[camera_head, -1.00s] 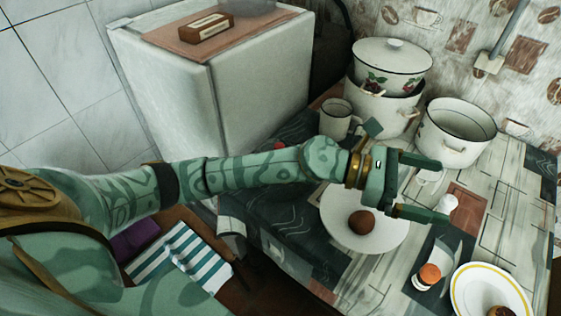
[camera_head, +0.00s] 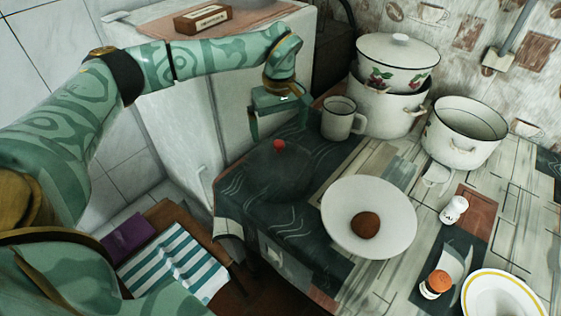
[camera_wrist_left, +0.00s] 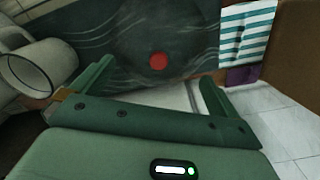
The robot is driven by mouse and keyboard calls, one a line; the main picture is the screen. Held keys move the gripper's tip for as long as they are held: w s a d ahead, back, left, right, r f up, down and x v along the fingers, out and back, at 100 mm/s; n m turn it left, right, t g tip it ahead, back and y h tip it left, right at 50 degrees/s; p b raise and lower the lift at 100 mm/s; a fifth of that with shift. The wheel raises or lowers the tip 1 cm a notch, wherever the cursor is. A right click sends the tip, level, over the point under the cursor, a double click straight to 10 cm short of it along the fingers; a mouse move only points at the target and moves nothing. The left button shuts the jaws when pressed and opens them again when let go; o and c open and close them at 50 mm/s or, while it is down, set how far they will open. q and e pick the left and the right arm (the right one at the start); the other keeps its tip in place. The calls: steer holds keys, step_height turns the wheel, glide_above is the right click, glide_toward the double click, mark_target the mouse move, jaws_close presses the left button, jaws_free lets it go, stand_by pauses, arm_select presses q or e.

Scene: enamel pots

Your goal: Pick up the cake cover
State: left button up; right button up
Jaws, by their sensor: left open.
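The cake cover (camera_head: 282,172) is a dark see-through dome with a red knob (camera_head: 279,146). It stands on the dark patterned cloth at the left part of the table, and its edge is hard to make out. My left gripper (camera_head: 279,128) is open and empty, with its fingers pointing down, just behind and above the knob in the head view. In the left wrist view the red knob (camera_wrist_left: 158,62) shows between and beyond the open fingertips (camera_wrist_left: 155,76); the fingers appear apart from it. My right gripper is not in view.
A white mug (camera_head: 338,120) stands close to the right of my left gripper, with stacked pots (camera_head: 390,107) behind it. The white fridge (camera_head: 228,90) rises at the left.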

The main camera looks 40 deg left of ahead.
mark_target(278, 143)
arm_select(q)
step_height(278, 143, down, 2)
steer(key=shift+f+b, duration=0.1)
steer(key=shift+b, duration=0.2)
steer(key=f, duration=0.1)
steer(key=f+b, duration=0.1)
steer(key=f, duration=0.1)
steer(key=f+b, duration=0.1)
steer(key=shift+w+a+f, duration=0.2)
steer(key=shift+w+f, duration=0.05)
steer(key=shift+f, duration=0.15)
steer(key=shift+s+r, duration=0.1)
steer(key=shift+r, duration=0.05)
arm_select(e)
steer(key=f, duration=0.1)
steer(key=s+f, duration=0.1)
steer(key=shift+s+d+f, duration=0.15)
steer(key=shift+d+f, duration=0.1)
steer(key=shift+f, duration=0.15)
